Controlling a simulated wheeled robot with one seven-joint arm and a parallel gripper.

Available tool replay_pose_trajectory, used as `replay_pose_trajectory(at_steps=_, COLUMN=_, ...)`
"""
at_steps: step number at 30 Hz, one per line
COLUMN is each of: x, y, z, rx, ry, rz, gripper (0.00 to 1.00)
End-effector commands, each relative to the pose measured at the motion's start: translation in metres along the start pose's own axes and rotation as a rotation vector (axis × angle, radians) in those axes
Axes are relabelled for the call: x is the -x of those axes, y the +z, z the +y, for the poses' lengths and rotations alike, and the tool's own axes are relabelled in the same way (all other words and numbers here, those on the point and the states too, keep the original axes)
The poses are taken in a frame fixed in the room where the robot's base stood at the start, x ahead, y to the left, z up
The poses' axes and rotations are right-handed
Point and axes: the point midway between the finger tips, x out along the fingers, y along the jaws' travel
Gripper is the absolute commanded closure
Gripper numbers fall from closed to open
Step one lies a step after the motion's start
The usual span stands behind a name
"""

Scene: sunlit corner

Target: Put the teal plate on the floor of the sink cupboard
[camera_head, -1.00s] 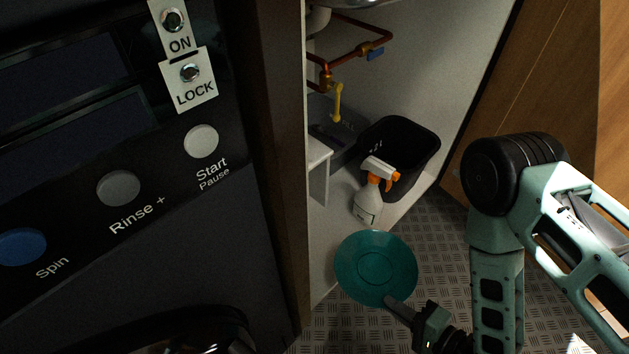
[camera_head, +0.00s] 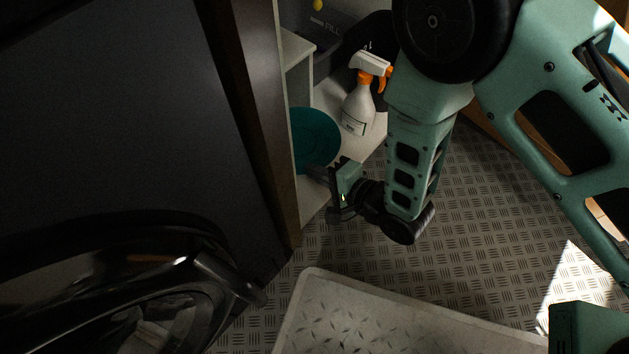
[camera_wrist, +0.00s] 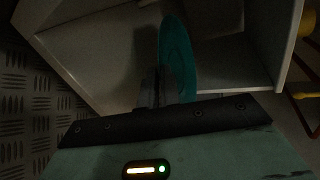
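The teal plate (camera_head: 314,136) is at the cupboard opening in the head view, over the front part of the pale cupboard floor (camera_head: 312,202). My gripper (camera_head: 318,171) is shut on the plate's near edge. In the wrist view the plate (camera_wrist: 178,58) stands out from between the fingers (camera_wrist: 160,92), seen nearly edge-on. The cupboard floor (camera_wrist: 95,50) shows beside it there. I cannot tell whether the plate touches the floor. Its left edge is partly hidden by the cupboard's side post.
A white spray bottle (camera_head: 358,108) with an orange trigger stands on the cupboard floor, with a black bin (camera_head: 372,36) behind it. A white shelf (camera_head: 297,50) is at the left inside. The dark washing machine (camera_head: 120,120) is left; a pale tray-like surface (camera_head: 335,310) lies in front.

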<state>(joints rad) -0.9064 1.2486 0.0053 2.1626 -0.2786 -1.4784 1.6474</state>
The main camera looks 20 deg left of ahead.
Motion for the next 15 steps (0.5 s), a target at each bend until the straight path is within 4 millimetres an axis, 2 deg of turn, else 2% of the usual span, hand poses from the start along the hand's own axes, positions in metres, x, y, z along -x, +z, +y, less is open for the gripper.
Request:
replay_pose_trajectory(at_steps=5, x=-0.009, y=0.0, z=-0.001, rx=0.0, ry=-0.002, rz=0.0, gripper=1.0)
replay_pose_trajectory(at_steps=12, x=-0.018, y=-0.004, z=0.026, rx=0.003, ry=-0.001, rz=-0.001, gripper=1.0)
replay_pose_trajectory(at_steps=15, x=-0.02, y=-0.004, z=0.031, rx=0.001, ry=-0.002, rz=-0.001, gripper=1.0)
